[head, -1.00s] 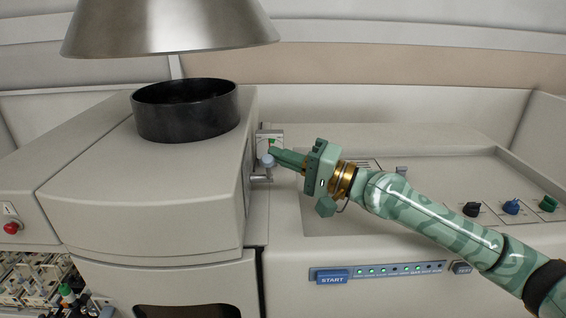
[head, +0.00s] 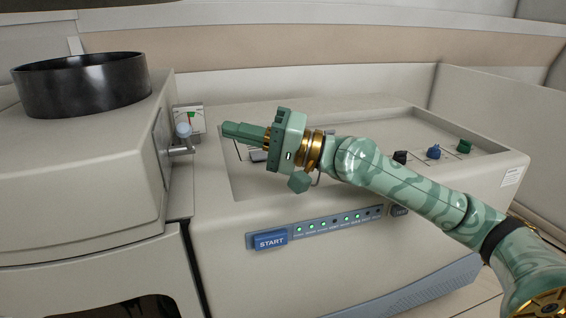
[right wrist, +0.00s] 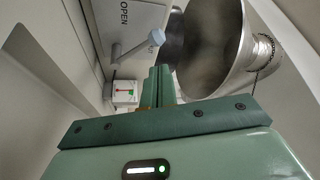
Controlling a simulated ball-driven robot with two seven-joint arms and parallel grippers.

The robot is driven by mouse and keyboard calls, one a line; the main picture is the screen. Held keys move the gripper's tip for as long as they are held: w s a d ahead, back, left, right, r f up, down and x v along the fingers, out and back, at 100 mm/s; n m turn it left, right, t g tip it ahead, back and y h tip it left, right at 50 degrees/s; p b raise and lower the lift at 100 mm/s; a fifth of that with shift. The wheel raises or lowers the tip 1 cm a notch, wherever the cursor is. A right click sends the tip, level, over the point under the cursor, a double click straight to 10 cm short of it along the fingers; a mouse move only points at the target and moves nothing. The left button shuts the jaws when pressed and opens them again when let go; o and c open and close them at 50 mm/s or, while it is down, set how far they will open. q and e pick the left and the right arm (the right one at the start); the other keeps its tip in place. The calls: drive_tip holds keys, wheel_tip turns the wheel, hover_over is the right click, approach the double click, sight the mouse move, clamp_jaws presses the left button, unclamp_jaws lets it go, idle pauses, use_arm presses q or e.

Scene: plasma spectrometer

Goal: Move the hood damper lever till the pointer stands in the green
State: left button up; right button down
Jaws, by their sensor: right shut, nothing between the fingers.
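The damper lever (head: 180,149) is a metal arm with a pale blue knob (head: 183,129), on the side of the housing at the left of the head view. A small dial (head: 193,113) with green and red marks is behind the knob, which partly covers it. The lever (right wrist: 132,49) and dial (right wrist: 124,92) also show in the right wrist view. The exact pointer reading is too small to tell. My right gripper (head: 226,131) is shut and empty, its tips to the right of the knob with a gap between. My left gripper is not in view.
A black round collar (head: 85,88) stands on the housing at left. The right wrist view shows a flared metal hood (right wrist: 213,50) and an "OPEN" label. The instrument has a START button (head: 270,240) and several knobs (head: 433,152) at right.

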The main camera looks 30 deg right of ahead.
drive_tip(key=b+v, duration=0.6)
drive_tip(key=v, duration=0.3)
drive_tip(key=shift+s+d+f, duration=0.1)
drive_tip(key=shift+d, duration=0.05)
